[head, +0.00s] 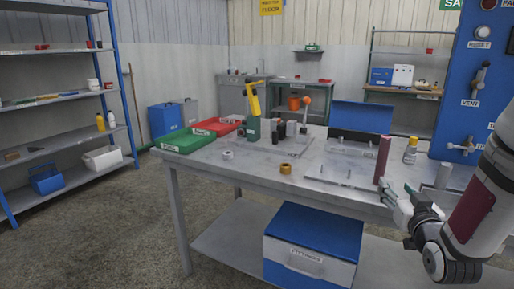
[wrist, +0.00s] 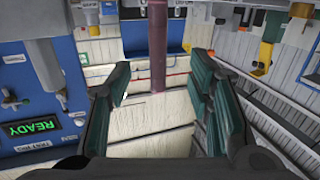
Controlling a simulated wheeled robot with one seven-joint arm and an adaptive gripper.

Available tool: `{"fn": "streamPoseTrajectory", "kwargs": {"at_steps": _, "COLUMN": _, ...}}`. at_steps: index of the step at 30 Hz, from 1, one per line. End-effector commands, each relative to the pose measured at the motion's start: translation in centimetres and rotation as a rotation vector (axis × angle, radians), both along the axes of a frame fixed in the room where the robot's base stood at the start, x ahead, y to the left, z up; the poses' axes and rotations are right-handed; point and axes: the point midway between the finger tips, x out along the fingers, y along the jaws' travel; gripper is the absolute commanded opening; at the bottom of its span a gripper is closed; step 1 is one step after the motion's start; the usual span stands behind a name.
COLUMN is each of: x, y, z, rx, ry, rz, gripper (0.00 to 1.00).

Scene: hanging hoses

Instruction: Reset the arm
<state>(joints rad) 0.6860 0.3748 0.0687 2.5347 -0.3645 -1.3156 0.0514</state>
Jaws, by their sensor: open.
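My gripper (head: 408,200) is at the right of the head view, by the workbench's right front edge, with my arm reaching in from the right. Its two green-padded fingers stand apart in the wrist view (wrist: 160,88), with nothing held between them. A dark red upright tube (head: 383,158) stands on the bench just beyond the fingers. In the wrist view this tube (wrist: 158,45) comes down from the top edge, in line with the gap between the fingers. The tube looks apart from the fingers.
The grey workbench (head: 235,168) carries green and red trays, a yellow-handled tool, a tape roll (head: 285,169) and a small yellow bottle (head: 410,150). A blue panel (head: 470,90) with a vent lever rises at right, close to my arm. Open floor lies at left.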

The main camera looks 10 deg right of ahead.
Motion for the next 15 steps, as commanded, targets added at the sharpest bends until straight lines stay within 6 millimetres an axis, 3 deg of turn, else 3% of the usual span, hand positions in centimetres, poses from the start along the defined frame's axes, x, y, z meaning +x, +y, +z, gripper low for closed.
{"fn": "streamPoseTrajectory", "kwargs": {"at_steps": 8, "x": -0.1, "y": 3.8, "z": 0.3, "rx": -0.003, "ry": 0.259, "rz": 0.015, "gripper": 0.47}}
{"fn": "streamPoseTrajectory", "kwargs": {"at_steps": 15, "x": -3.5, "y": 7.8, "z": 0.2, "rx": 0.025, "ry": 0.53, "rz": 0.014, "gripper": 0.47}}
